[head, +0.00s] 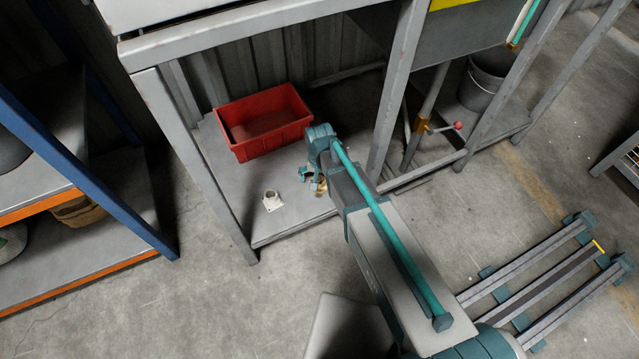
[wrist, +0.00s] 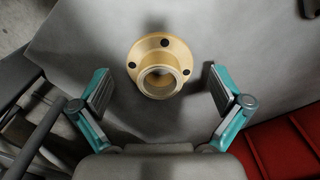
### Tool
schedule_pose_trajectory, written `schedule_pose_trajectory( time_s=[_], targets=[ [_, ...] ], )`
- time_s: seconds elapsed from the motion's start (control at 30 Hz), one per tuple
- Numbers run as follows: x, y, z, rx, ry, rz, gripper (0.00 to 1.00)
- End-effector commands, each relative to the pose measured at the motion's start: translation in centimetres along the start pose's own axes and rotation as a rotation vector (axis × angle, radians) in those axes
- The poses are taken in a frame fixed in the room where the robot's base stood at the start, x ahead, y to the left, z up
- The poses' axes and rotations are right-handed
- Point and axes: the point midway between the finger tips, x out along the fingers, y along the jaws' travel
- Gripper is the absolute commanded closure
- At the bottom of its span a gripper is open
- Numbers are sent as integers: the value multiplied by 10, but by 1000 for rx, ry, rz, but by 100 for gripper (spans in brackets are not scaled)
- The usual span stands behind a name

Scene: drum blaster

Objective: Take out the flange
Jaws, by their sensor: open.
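A brass-coloured flange (wrist: 147,51) with dark bolt holes and a raised round collar lies on the grey shelf, collar towards the wrist camera. In the head view the brass flange (head: 319,188) is small and partly hidden by my gripper. My gripper (head: 312,178) is over the lower shelf, right at the flange. In the wrist view my gripper (wrist: 159,90) is open, with one finger on each side of the flange and a gap to both. The flange is slightly beyond the fingertips, and nothing is held.
A red bin (head: 248,150) stands on the shelf (head: 290,219) behind my gripper; its edge also shows in the wrist view (wrist: 275,150). A small white fitting (head: 271,201) sits left of the flange. A metal frame post (head: 398,85) rises just right of my arm.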

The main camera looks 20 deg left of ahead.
Motion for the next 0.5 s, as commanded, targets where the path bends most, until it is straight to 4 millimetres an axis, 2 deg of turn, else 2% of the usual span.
schedule_pose_trajectory(
  time_s=[0.07,0.5],
  targets=[
    [-1,0,0,0,0,0,0],
    [0,0,0,0,0,0,73]
  ],
)
